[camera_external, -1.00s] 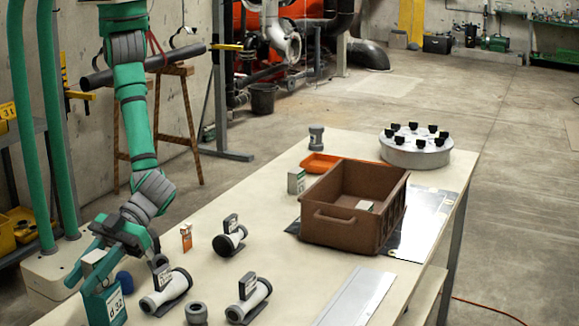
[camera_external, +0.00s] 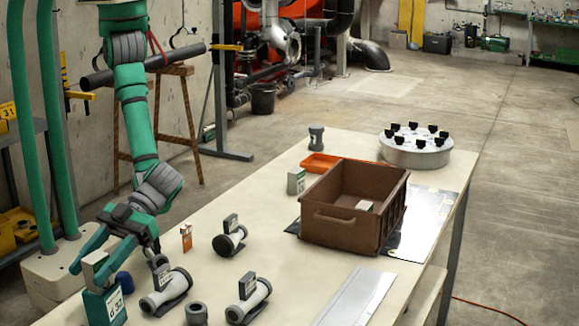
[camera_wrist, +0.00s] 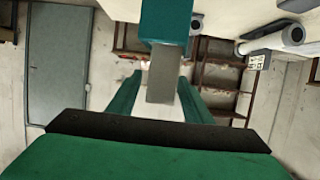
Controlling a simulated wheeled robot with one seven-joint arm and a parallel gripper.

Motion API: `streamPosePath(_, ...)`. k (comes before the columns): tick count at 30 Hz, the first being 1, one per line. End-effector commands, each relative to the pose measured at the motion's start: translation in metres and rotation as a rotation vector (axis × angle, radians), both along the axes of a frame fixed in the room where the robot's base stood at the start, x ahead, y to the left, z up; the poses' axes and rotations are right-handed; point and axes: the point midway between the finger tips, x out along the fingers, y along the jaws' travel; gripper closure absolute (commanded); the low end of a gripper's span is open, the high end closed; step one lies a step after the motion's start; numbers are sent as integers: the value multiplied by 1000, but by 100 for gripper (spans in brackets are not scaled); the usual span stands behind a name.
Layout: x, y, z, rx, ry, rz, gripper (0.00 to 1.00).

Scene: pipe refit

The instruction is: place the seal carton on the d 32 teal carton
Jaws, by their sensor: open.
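The d 32 teal carton (camera_external: 106,307) stands upright at the near left end of the table. The seal carton (camera_external: 95,272), a small grey-white box, is on top of it and appears to rest there. In the wrist view the seal carton (camera_wrist: 162,82) lies between my two green fingers, with the teal carton (camera_wrist: 165,20) directly beyond it. My gripper (camera_external: 88,262) is open around the seal carton, with gaps visible beside it in the wrist view. The contact between the two cartons is partly hidden.
A blue round thing (camera_external: 124,281) is just behind the teal carton. Grey pipe fittings (camera_external: 166,291) with labels and a dark ring (camera_external: 196,313) lie to the right. A small orange carton (camera_external: 186,237) stands behind. A brown crate (camera_external: 335,228) is farther along the table.

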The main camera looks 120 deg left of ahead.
Motion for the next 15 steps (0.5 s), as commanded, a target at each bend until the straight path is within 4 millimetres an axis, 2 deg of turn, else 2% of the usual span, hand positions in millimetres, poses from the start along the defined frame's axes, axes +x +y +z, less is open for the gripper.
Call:
streamPosePath(3,1,25,9,-1,-1,4,54)
streamPosePath(9,1,60,22,-1,-1,3,54)
streamPosePath(15,1,80,29,0,-1,2,54)
